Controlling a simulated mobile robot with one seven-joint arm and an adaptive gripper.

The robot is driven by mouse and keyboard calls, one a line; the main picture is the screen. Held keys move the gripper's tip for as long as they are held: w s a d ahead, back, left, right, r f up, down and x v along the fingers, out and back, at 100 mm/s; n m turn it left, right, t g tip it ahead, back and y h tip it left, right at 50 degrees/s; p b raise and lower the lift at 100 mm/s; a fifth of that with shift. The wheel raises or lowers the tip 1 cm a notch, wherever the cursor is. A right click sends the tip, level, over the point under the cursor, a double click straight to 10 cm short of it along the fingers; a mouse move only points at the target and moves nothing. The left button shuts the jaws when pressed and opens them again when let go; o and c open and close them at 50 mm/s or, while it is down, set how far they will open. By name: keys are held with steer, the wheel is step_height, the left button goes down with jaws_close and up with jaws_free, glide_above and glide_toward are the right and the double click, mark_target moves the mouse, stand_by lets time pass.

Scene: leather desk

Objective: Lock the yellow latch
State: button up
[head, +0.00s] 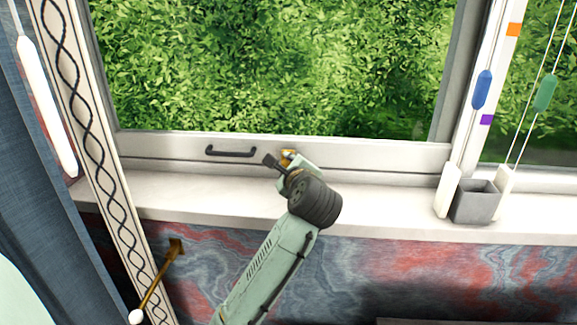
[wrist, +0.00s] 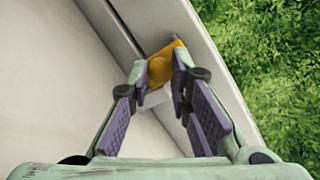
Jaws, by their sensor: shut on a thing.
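The yellow latch (wrist: 160,68) sits on the white window frame, between the fingertips of my gripper (wrist: 162,90) in the wrist view. My gripper is shut on it, with a fingertip on either side.
A dark handle (head: 231,151) is on the rail left of my gripper. A grey box (head: 475,201) stands on the sill (head: 385,205) at the right. Cords with blue (head: 482,90) and green (head: 545,94) toggles hang at the right. A patterned curtain strip (head: 97,160) is at the left.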

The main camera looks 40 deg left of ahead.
jaws_close()
steer(key=f+b, duration=0.1)
steer(key=b, duration=0.2)
steer(key=shift+t, duration=0.4)
steer(key=shift+y+b, duration=0.4)
steer(key=shift+b, duration=0.4)
steer(key=shift+r, duration=0.2)
steer(key=o, duration=0.8)
jaws_free()
steer(key=v, duration=1.2)
steer(key=shift+f, duration=0.1)
